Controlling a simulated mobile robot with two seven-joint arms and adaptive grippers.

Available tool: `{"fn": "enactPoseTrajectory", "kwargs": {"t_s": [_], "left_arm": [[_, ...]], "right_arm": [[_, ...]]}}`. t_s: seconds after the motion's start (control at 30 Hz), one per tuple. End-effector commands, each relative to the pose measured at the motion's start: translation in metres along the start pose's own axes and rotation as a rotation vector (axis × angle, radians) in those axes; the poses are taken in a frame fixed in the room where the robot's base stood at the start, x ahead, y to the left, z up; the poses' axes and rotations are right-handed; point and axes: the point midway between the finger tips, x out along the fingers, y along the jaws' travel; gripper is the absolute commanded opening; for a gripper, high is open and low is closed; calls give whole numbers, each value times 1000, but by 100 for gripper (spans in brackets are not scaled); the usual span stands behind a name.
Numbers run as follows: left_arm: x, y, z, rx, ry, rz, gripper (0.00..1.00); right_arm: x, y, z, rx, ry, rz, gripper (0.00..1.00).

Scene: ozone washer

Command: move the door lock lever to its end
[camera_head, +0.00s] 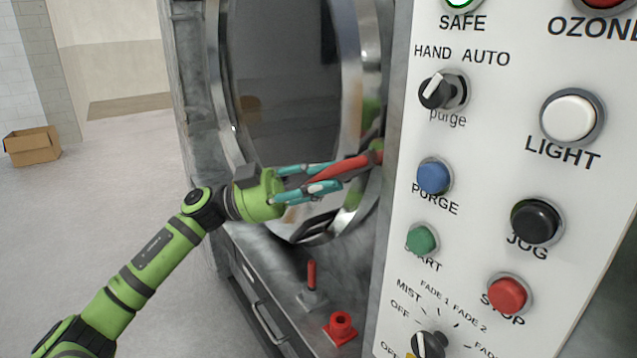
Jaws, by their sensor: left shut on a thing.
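The door lock lever, a red handle (355,166), sticks out to the left from behind the panel edge, in front of the round door's metal rim (361,95). It lies nearly level, tilted slightly down toward its free left end. My left gripper (322,178) reaches in from the left with its teal fingers closed around the lever's left part. The fingers hide some of the lever, and its pivot at the right is partly hidden by the panel. My right gripper does not show.
A white control panel (468,220) with several buttons and knobs fills the right side, close to the lever. Below the door, a small upright red-topped lever (311,275) and a red fitting (341,326) stand on the metal ledge. A cardboard box (32,146) sits on open floor at far left.

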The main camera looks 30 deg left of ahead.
Motion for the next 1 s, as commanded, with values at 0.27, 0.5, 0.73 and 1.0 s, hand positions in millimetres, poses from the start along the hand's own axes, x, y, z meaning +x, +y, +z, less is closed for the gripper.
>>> {"fn": "enactPoseTrajectory", "kwargs": {"t_s": [0.27,0.5,0.73,1.0], "left_arm": [[4,21,1,-196,53,-179,0],[13,35,-4,-359,99,-332,0],[21,46,-10,-497,137,-461,0],[29,54,-16,-605,167,-563,0]], "right_arm": [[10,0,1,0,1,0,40],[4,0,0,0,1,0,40],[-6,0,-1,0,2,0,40],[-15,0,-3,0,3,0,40]]}}
